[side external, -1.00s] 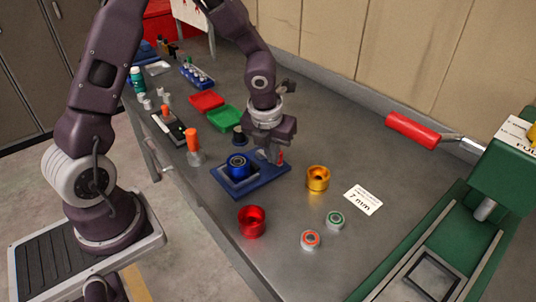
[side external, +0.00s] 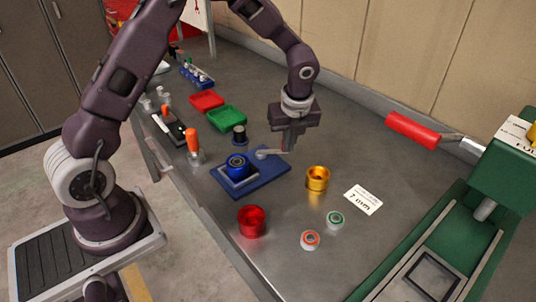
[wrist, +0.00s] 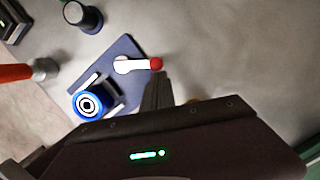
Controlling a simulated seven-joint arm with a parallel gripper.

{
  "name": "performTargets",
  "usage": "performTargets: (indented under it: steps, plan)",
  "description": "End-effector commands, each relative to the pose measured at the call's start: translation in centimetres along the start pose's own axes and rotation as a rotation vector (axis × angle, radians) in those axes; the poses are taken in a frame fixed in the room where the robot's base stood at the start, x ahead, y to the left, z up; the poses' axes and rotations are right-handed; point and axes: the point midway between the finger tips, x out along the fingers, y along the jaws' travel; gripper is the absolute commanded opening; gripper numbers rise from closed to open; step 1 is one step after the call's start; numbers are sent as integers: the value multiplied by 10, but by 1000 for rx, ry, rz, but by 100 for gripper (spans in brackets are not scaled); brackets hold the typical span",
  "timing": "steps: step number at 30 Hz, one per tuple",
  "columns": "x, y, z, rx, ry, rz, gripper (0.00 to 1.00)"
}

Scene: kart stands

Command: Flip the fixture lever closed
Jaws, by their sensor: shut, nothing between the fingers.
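The blue fixture plate (side external: 272,170) lies on the bench and holds a blue ring-shaped part (side external: 238,166). The fixture lever (side external: 266,153) is a light grey arm at the plate's back right. In the wrist view the lever (wrist: 132,66) points right, away from the blue part (wrist: 91,103), and ends in a red tip (wrist: 156,64). My gripper (side external: 290,148) is shut and empty, just at the lever's tip end. In the wrist view its fingers (wrist: 157,88) are together just below the red tip; I cannot tell whether they touch it.
A gold cup (side external: 317,178) and a red cup (side external: 251,221) stand right and in front of the plate. Green (side external: 226,118) and red trays sit behind. A green press (side external: 500,170) with a red handle (side external: 412,129) stands right.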

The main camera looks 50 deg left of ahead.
Motion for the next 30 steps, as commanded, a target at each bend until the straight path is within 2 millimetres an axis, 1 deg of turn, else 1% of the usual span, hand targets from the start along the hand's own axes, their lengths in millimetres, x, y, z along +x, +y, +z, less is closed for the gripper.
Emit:
performTargets:
  steps: [10,25,28,30]
  plan:
    - [2,-4,8,5,-1,-3,0]
    - [2,-4,10,6,-4,-3,0]
    - [2,-5,8,7,-4,-3,0]
    - [0,-5,2,9,-3,-3,0]
